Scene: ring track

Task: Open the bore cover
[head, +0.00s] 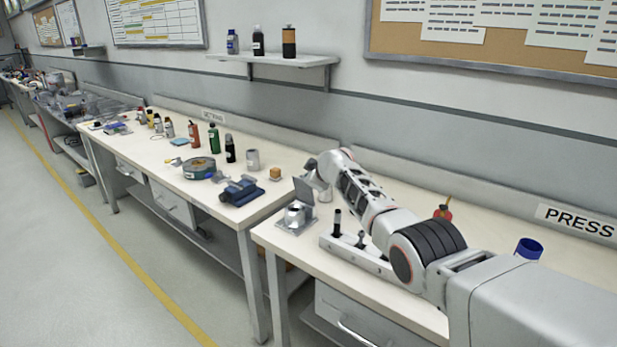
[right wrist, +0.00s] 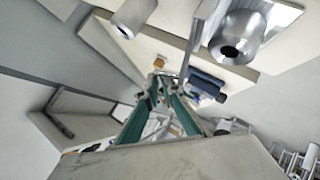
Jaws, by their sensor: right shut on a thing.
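The bore block (head: 296,216), a silvery housing on a square base plate, sits at the left end of the press table. Its round bore faces the camera uncovered in the right wrist view (right wrist: 238,36). The cover (head: 304,190), a flat grey plate, stands up beside the block, swung off the bore; the right wrist view shows it nearly edge-on (right wrist: 189,45). My right gripper (right wrist: 163,86) reaches in from the right and is shut on the cover's outer part; the exact contact is small and partly hidden. My left gripper is not in view.
A pale bar with a black-topped peg (head: 337,223) lies right of the block, under my right arm. A light cylinder (head: 325,193) stands behind the gripper. A gap separates the neighbouring table (head: 190,160), which holds a blue vise (head: 241,191).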

